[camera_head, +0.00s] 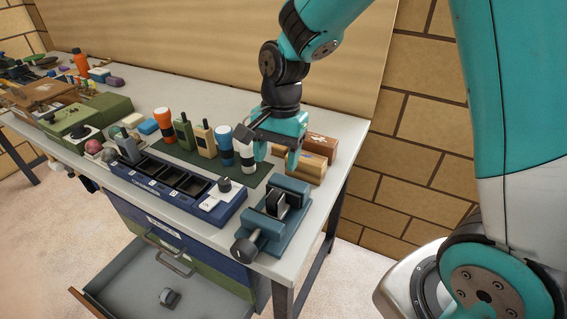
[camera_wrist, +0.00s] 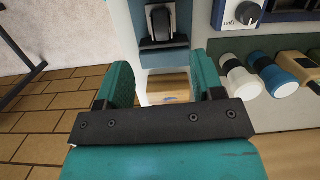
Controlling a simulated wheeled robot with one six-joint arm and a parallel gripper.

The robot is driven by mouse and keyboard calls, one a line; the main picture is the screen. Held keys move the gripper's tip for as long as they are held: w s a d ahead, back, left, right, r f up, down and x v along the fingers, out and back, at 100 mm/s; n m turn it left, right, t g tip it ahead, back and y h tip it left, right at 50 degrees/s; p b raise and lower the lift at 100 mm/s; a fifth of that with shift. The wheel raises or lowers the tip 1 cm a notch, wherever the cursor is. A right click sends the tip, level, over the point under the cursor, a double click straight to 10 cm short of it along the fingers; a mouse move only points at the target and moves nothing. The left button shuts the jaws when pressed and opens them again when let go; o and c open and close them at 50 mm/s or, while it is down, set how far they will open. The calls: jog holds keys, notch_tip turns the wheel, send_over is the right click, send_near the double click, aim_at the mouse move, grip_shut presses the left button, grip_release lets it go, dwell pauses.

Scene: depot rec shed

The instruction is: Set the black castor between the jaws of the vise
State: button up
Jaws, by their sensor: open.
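The teal vise (camera_head: 290,186) stands at the right front end of the bench and also shows at the top of the wrist view (camera_wrist: 176,57). A black castor (camera_head: 277,204) sits in the gap between its jaws; it also shows there in the wrist view (camera_wrist: 161,22). Whether the jaws touch it I cannot tell. My gripper (camera_head: 277,154) is open and empty, behind and above the vise, apart from the castor. In the wrist view its two teal fingers (camera_wrist: 163,82) are spread, with a wooden block (camera_wrist: 168,88) below between them.
Wooden blocks (camera_head: 314,147) lie behind the vise. A blue divided tray (camera_head: 228,210) stands left of it, with flashlights (camera_head: 225,138) and radios (camera_head: 205,139) on a green mat. Below, an open drawer (camera_head: 120,278) holds a grey castor-like piece (camera_head: 168,297).

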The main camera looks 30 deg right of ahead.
jog(key=s+a+r+n+y, duration=0.1)
jog(key=s+a+r+n, duration=0.1)
jog(key=s+r+n, duration=0.3)
jog(key=s+a+r+n+t+y, duration=0.1)
jog(key=s+a+r+n, duration=0.2)
jog(key=s+n, duration=0.9)
notch_tip(320, 180, up, 3)
jog(key=shift+s+a+f+y, duration=0.2)
jog(key=shift+s+a+y, duration=0.1)
jog(key=shift+s, duration=0.7)
